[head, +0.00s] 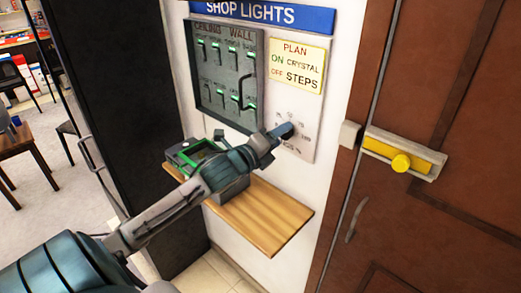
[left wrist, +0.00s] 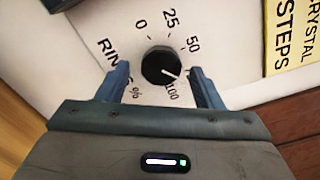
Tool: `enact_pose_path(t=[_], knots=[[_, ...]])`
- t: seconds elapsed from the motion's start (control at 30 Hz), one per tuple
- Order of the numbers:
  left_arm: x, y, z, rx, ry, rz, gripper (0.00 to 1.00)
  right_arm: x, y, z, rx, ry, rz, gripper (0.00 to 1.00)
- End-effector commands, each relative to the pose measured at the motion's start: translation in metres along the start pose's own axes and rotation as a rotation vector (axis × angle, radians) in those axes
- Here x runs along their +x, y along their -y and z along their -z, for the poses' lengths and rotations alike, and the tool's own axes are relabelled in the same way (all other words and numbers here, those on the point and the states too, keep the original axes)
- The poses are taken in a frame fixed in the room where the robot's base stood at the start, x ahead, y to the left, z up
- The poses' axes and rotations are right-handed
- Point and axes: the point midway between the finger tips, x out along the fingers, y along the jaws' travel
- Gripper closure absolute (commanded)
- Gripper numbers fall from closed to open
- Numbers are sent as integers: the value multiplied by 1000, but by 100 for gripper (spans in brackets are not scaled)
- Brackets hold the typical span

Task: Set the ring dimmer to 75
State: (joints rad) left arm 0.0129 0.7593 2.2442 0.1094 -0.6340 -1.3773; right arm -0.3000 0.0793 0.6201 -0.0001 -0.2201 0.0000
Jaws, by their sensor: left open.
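The ring dimmer is a black round knob (left wrist: 161,66) on a white wall plate (head: 302,122). In the left wrist view its white pointer aims to the lower right, between the 50 and 100 marks. The labels 0, 25, 50 and 100 show; the place between 50 and 100 is covered by a finger. My left gripper (left wrist: 159,68) is open with one finger on each side of the knob, a gap showing on both sides. In the head view the gripper (head: 280,133) is at the plate and hides the knob. My right gripper is not in view.
A grey switch panel (head: 227,107) with several green-lit switches is left of the plate. A yellow plan sign (head: 298,64) and blue SHOP LIGHTS sign (head: 262,15) are above. A wooden shelf (head: 277,222) juts out below my arm. A brown door (head: 440,225) with a yellow latch (head: 401,162) is right.

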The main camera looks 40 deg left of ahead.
Motion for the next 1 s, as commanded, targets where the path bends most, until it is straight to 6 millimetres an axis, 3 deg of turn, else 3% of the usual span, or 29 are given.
enact_pose_path(t=[0.3, 0.77, 1.0], knots=[[-35, -2, 2, 8, -3, -2, 40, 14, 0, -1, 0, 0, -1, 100], [-68, 0, 3, 8, -9, 0, 40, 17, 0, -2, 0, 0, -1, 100], [-83, -1, -1, 9, 3, -14, 40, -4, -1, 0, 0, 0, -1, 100]])
